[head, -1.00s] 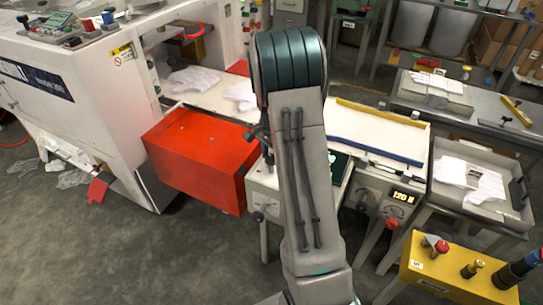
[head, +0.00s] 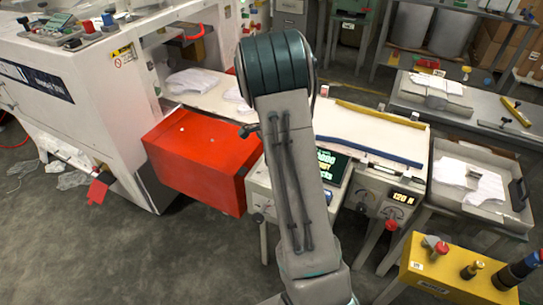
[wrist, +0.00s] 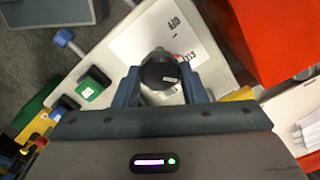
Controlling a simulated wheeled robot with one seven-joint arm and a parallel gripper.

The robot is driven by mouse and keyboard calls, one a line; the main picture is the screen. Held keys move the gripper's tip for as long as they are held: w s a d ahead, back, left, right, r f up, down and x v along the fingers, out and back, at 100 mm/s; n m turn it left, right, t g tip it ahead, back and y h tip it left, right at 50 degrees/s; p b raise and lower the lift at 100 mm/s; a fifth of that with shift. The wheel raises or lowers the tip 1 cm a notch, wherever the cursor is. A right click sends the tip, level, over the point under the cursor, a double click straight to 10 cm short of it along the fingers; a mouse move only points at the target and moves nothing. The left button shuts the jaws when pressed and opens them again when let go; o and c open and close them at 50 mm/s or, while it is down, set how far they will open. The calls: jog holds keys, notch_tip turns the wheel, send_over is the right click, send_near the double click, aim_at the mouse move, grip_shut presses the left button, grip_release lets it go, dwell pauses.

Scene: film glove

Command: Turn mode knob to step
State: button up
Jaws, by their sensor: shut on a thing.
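The black mode knob (wrist: 160,72) sits on a pale panel (wrist: 110,62) in the wrist view. It has a small white pointer mark pointing toward the lower right of its face. A white label plate (wrist: 143,42) beside it carries rotated lettering, too small to read surely. My gripper (wrist: 160,88) has its two blue fingers on either side of the knob, shut on it. In the head view my arm hides the knob and most of the gripper.
A green square button (wrist: 90,88) and a blue-tipped lever (wrist: 64,38) are near the knob. A red box (wrist: 268,38) stands close on the right; it also shows in the head view (head: 200,160). A screen with green text (head: 332,165) is right of my arm.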

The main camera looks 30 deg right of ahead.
jog(key=o, duration=1)
jog(key=shift+r, duration=0.1)
notch_tip(320, 180, up, 14)
jog(key=shift+f, duration=0.15)
